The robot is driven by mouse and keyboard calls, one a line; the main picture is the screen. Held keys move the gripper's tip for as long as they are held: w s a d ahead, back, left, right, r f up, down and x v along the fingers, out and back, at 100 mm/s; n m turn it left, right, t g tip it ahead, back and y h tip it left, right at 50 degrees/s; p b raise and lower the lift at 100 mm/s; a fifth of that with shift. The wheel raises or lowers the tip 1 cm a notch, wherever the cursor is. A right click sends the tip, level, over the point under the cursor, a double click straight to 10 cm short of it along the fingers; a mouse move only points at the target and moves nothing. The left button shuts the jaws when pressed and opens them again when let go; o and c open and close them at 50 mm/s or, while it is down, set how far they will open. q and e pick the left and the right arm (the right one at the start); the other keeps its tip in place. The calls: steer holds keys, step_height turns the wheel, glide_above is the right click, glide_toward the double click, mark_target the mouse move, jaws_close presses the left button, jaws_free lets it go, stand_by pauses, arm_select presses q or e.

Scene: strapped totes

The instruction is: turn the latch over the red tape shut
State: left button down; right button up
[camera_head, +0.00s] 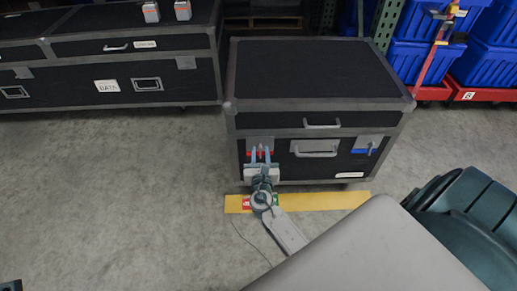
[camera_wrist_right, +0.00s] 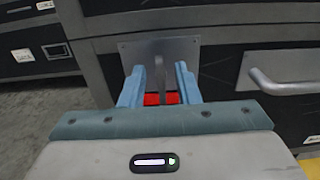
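A black case with grey edging (camera_head: 315,70) stands on the floor. Its front has a grey latch plate over red tape (camera_head: 248,154) at the left. In the right wrist view, the latch's grey lever (camera_wrist_right: 158,72) stands out from its plate (camera_wrist_right: 190,48), with red tape (camera_wrist_right: 152,99) below. My right gripper (camera_head: 261,152) is at this latch, its two blue fingers (camera_wrist_right: 159,68) apart on either side of the lever, with a visible gap. A second latch with blue tape (camera_head: 363,151) is at the right of the front. A dark piece at the bottom left corner may be my left gripper.
A grey pull handle (camera_head: 315,148) sits between the latches. A yellow strip (camera_head: 320,201) lies on the floor before the case. A long black case (camera_head: 130,60) stands at the left, blue bins (camera_head: 410,60) at the right. The floor at left is clear.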

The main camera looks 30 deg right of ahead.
steer(key=shift+x, duration=1.25)
jaws_close()
